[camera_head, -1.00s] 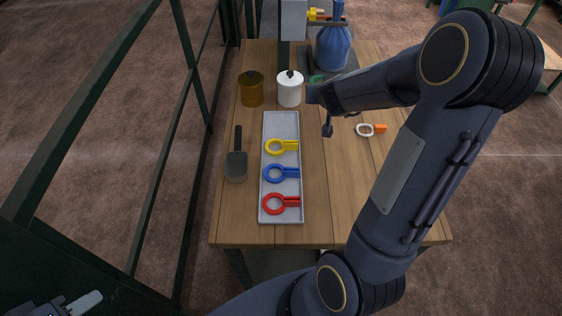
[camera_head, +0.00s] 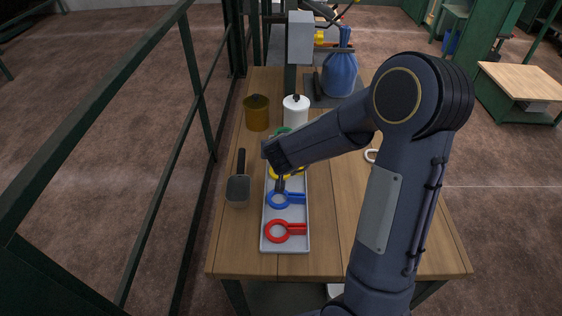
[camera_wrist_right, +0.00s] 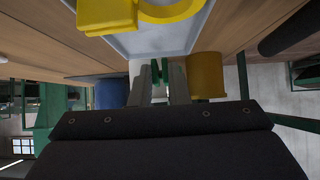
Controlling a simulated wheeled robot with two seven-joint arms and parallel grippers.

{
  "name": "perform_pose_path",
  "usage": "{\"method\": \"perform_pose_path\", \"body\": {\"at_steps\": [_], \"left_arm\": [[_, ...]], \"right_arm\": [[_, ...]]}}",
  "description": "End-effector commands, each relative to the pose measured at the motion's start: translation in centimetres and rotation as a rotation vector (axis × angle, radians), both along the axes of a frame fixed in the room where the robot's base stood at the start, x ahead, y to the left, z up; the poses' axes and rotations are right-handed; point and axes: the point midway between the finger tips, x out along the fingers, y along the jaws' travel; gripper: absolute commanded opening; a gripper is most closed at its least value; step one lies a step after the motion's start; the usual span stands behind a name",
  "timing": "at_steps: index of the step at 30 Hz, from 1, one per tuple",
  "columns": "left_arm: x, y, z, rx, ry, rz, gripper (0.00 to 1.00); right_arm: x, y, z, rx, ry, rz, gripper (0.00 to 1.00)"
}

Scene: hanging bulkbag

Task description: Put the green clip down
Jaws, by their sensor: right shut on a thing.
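The green clip (camera_head: 283,131) shows as a small green piece behind my right arm's end in the head view, over the far end of the grey tray (camera_head: 266,240). In the right wrist view my right gripper (camera_wrist_right: 160,74) is shut on the clip, whose green handle (camera_wrist_right: 160,70) shows between the fingers. In the head view my right wrist hides the fingers and most of the clip. The yellow clip (camera_head: 290,173), partly covered by my wrist, the blue clip (camera_head: 290,200) and the red clip (camera_head: 287,231) lie in the tray. My left gripper is out of view.
A brown pot (camera_head: 257,115) and a white pot (camera_head: 295,112) stand beyond the tray. A scoop (camera_head: 238,190) lies left of it. A blue bag (camera_head: 339,75) stands at the back. Green rails flank the left side.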

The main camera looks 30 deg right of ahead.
Motion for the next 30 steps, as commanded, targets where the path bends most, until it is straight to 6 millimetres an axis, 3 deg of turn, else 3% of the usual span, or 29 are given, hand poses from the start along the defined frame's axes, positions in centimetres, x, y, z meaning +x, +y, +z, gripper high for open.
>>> {"method": "perform_pose_path", "body": {"at_steps": [5,9,19,20,24,30], "left_arm": [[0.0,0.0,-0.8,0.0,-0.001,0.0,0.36],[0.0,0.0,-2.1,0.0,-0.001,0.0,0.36],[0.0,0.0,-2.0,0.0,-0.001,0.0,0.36],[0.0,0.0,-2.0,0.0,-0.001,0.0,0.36],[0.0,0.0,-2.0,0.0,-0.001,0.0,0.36],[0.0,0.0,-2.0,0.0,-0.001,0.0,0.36]], "right_arm": [[0.3,1.1,-1.6,0.0,0.001,0.003,0.0],[0.2,0.8,-3.9,0.001,0.002,-0.001,0.0],[0.2,0.8,-4.1,0.001,0.0,-0.001,0.0],[0.2,0.8,-4.0,0.001,0.0,-0.001,0.19],[0.2,0.8,-4.0,0.001,0.0,-0.001,0.37],[0.2,0.8,-4.0,0.0,-0.001,-0.001,0.37]]}}
